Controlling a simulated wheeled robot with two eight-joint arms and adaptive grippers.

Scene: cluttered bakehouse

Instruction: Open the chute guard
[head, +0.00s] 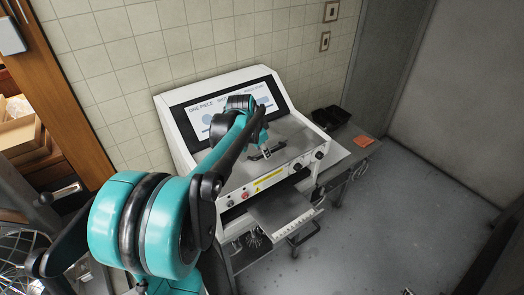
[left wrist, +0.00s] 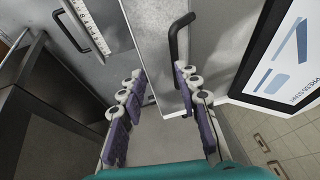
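The chute guard appears to be the grey metal cover with a black bar handle on the machine's top, below the screen. In the left wrist view the cover (left wrist: 148,35) and its handle (left wrist: 178,36) lie beyond my fingertips. In the head view the handle (head: 268,153) shows just below my left gripper (head: 262,143), partly hidden by the arm. My left gripper (left wrist: 159,72) is open, its fingers apart with nothing held between them. The handle is ahead, near the right finger's tip; contact cannot be told. My right gripper is not in view.
The white machine has a tilted screen (head: 220,110) behind the arm, and knobs and buttons on its front panel. A metal tray with a scale (head: 283,208) juts out below. Black bins (head: 330,116) and an orange cloth (head: 363,141) sit at right. Floor at right is clear.

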